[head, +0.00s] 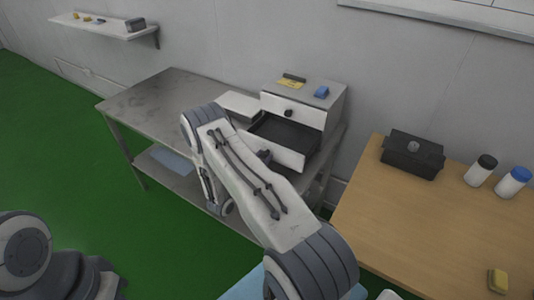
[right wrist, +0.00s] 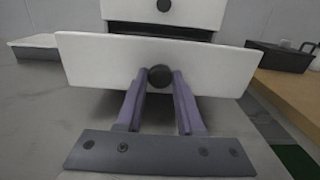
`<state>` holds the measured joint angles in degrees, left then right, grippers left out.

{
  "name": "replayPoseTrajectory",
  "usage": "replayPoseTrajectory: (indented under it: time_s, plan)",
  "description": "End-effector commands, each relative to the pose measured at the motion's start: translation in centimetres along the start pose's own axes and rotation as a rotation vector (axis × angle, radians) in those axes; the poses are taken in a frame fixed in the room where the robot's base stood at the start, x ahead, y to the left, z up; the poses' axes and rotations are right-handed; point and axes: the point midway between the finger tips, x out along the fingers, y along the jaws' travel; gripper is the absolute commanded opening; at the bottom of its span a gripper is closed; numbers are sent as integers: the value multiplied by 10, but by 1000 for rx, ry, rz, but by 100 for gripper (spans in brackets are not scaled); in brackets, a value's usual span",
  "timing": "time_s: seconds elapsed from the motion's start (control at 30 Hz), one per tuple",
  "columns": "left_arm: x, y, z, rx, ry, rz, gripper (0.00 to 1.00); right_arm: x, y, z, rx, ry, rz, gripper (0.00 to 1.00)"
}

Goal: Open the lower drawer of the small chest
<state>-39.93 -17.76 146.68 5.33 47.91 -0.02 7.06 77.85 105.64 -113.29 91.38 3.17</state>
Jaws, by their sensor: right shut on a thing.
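The small chest (head: 335,103) stands on the grey metal table, with its upper drawer (head: 302,112) closed. Its lower drawer (head: 290,132) is pulled well out, and its dark, empty-looking inside shows in the head view. In the right wrist view the lower drawer's white front (right wrist: 210,67) fills the middle, with a dark round knob (right wrist: 159,76) between the fingers. My right gripper (right wrist: 158,84) is shut on this knob; in the head view the gripper (head: 264,156) is at the drawer front, partly hidden by my arm. My left gripper is not visible.
A yellow item (head: 291,84) and a blue item (head: 322,92) lie on the chest. A pale flat box (head: 240,103) is left of it. The wooden table (head: 390,225) at right holds a black box (head: 412,155) and two bottles. The metal table's left part (head: 150,100) is clear.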

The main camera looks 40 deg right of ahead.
Motion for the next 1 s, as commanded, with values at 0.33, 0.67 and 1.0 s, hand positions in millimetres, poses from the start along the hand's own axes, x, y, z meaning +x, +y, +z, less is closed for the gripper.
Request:
replayPoseTrajectory:
  time_s: [0.33, 0.67, 1.0]
  plan:
    - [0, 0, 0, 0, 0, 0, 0, 1, -1, 1, 0, -2, -3, 52]
    - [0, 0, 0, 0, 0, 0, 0, 1, -1, 0, 0, -1, -2, 66]
    - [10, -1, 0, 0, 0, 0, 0, -44, 1, -2, 0, 0, 4, 66]
